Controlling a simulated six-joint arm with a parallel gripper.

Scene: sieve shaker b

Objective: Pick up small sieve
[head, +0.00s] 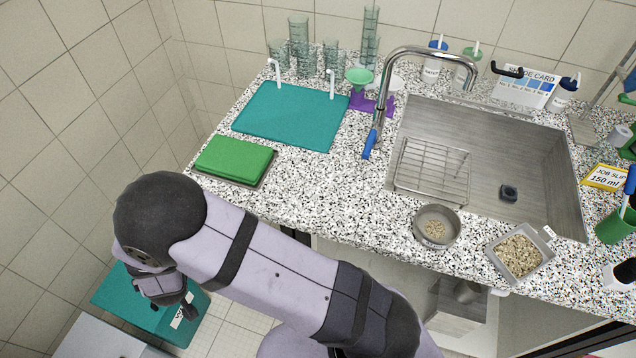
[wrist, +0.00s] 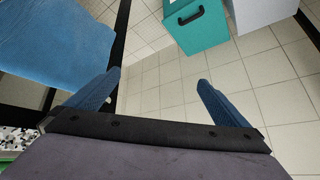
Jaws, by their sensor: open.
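In the head view my arm reaches to the lower left, and the wrist end is off the counter, far from the round vessel. The vessel is not in the wrist view.
A square pan of grains (head: 546,260) stands right of the round vessel. A wire rack (head: 432,170) sits in the sink (head: 520,150). A green block (head: 234,158) and teal mat (head: 290,115) lie at left. A teal box (head: 125,293) is on the floor near my wrist.

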